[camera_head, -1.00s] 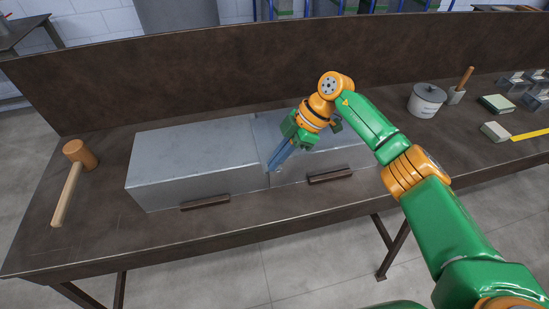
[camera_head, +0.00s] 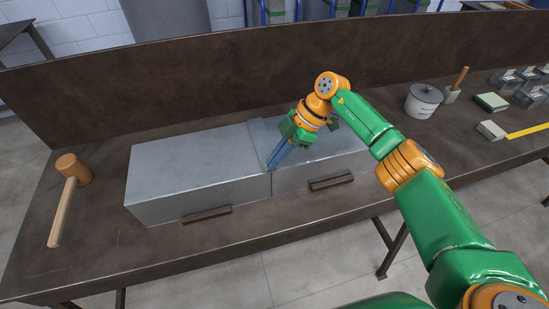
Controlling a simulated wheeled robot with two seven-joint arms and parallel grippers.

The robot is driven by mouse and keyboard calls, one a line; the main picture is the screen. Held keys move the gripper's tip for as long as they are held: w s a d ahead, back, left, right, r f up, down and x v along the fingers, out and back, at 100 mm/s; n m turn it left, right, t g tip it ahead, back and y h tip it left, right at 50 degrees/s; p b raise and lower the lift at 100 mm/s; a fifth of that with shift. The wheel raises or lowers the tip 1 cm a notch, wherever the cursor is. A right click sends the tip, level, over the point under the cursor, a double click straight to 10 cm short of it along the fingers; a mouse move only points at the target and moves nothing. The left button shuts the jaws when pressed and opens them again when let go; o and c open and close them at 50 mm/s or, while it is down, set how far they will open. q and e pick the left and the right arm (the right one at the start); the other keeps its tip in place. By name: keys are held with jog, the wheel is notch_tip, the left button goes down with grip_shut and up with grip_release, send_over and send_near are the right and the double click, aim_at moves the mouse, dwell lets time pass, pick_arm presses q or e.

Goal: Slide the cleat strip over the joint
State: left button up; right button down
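Two grey sheet-metal ducts stand end to end on the bench: a left duct (camera_head: 190,165) and a right duct (camera_head: 305,170). Their joint (camera_head: 271,184) runs from back to front between them. My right gripper (camera_head: 271,165) is over the joint, tilted down to the left. Narrow bluish pieces reach from it to near the joint's front top edge. I cannot tell whether these are only its fingers or include the cleat strip. The cleat strip cannot be made out for certain. My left gripper is out of view.
Brown bars (camera_head: 207,214) and (camera_head: 331,183) lie against the ducts' front. A wooden mallet (camera_head: 63,210) lies at the left of the bench (camera_head: 150,262). A grey pot (camera_head: 423,100) and small blocks (camera_head: 491,130) are at the right. A tall brown panel (camera_head: 180,85) closes the back.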

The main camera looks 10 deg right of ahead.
jog(key=shift+w+a, duration=0.1)
jog(key=shift+w, duration=0.15)
jog(key=c, duration=1)
grip_release()
jog(key=shift+s, duration=0.1)
jog(key=shift+r, duration=0.1)
